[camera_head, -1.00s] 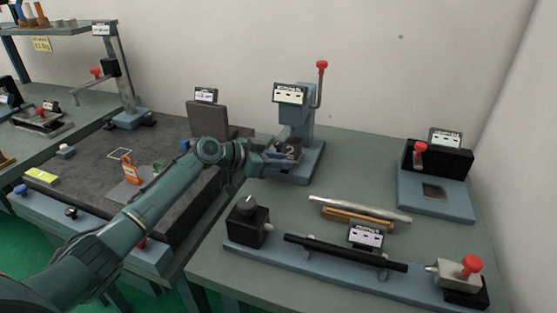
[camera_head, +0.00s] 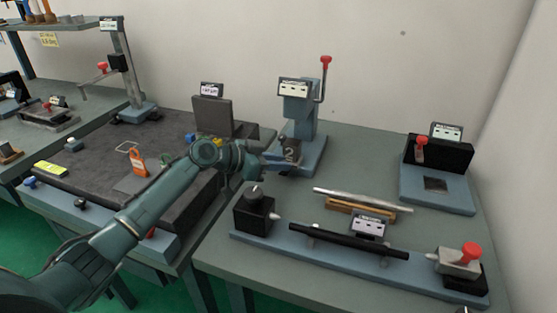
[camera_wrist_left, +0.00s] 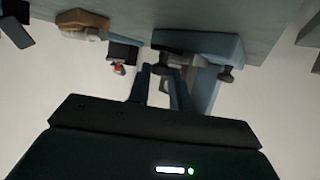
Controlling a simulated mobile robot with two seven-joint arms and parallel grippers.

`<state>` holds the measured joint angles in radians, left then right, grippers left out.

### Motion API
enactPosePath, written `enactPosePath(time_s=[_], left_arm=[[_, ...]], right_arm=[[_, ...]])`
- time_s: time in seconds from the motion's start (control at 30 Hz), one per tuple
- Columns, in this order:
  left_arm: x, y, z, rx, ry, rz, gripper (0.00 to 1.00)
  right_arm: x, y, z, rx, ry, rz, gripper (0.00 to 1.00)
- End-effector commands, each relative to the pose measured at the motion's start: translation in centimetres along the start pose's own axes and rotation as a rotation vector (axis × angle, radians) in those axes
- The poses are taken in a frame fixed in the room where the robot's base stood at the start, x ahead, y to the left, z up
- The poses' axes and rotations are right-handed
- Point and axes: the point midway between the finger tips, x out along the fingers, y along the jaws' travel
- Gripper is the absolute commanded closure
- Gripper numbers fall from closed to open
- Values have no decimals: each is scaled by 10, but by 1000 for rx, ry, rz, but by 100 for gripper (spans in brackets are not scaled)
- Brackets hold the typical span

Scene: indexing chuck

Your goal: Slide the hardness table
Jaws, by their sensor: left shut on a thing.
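The hardness tester is a blue-grey stand (camera_head: 300,112) with a label plate and a red-knobbed lever (camera_head: 325,75), on the right bench against the wall. A small dark block marked "2" (camera_head: 291,152) sits low at the front of the stand; I take it as its table. My left gripper (camera_head: 274,161) reaches in from the left at this block. In the left wrist view its fingers (camera_wrist_left: 162,82) are close together, shut on a small grey part, with the stand (camera_wrist_left: 205,90) behind them upside down. The exact contact is partly hidden. My right gripper is not in view.
In front lies a long blue rail fixture (camera_head: 340,264) with a black bar and red knob. A silver rod (camera_head: 360,199) lies behind it. A black-backed fixture (camera_head: 437,165) stands at right. A dark slab (camera_head: 100,160) with small items is under my left arm.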

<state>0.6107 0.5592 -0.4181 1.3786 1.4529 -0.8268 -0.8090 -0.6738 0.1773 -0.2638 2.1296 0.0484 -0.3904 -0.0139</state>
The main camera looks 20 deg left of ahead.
Motion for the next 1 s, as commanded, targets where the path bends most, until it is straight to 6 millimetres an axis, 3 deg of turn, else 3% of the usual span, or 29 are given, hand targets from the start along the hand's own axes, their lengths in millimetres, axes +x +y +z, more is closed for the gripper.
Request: enactPosePath(time_s=[0.13, 0.17, 0.23, 0.57, 0.67, 1.0], left_arm=[[-1, -1, -2, 1, 2, -3, 100], [-1, -1, -2, 1, 2, -3, 77], [-1, -1, -2, 1, 2, -2, 72], [-5, -2, 0, 1, 1, -3, 71], [-18, -2, 1, 2, 0, -3, 71], [-91, -1, 2, 3, -2, -4, 71]], right_arm=[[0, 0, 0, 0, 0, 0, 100], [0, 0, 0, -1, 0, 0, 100], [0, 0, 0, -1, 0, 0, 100], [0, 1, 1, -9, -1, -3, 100], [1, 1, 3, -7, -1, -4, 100], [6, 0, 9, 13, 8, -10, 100]])
